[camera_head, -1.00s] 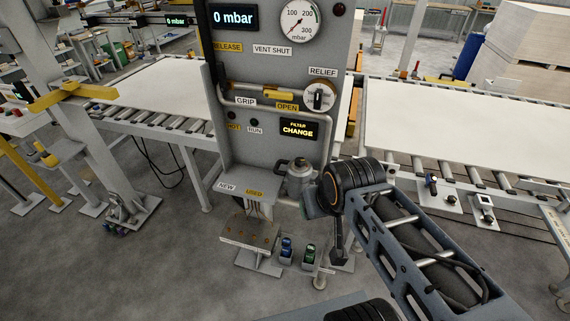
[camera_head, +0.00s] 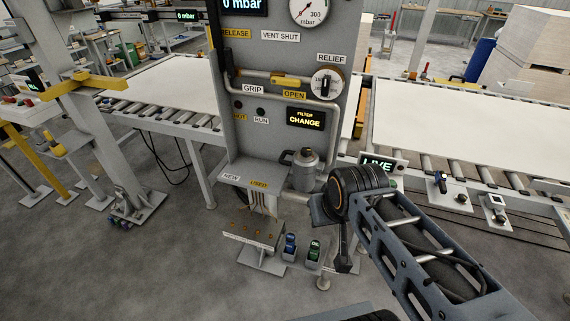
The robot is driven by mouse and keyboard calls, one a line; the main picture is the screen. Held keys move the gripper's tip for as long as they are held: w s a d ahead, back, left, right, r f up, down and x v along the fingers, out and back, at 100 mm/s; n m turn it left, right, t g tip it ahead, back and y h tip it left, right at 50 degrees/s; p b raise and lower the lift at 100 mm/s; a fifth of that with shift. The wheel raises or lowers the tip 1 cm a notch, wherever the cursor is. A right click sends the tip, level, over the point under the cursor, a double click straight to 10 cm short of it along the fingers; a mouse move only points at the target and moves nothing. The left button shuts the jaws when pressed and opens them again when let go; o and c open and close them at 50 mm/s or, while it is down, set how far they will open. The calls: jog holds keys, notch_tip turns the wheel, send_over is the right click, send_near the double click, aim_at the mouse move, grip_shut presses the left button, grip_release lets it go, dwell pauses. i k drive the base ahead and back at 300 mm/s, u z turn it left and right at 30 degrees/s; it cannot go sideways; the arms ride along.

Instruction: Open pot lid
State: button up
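The grey metal pot (camera_head: 304,176) stands on the right part of the panel's lower shelf. Its rounded lid (camera_head: 306,156) sits on top and looks closed, with a dark handle-like part at its left. My arm's dark wrist (camera_head: 360,190) is just right of and below the pot, close to it in the picture; I cannot tell whether they touch. A dark part (camera_head: 343,250) hangs below the wrist and may belong to my gripper. The gripper's fingers cannot be made out, nor whether they hold anything.
The grey control panel (camera_head: 262,145) rises behind the pot, with a relief knob (camera_head: 327,83) and gauge. A small LIVE display (camera_head: 378,163) is behind my wrist. Blue (camera_head: 290,246) and green (camera_head: 314,250) items stand below the shelf. Roller conveyors flank the panel. The floor at front left is clear.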

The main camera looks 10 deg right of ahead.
aim_at(309, 165)
jog(key=u, duration=1.1)
jog(key=i, duration=0.8)
jog(key=u, duration=0.3)
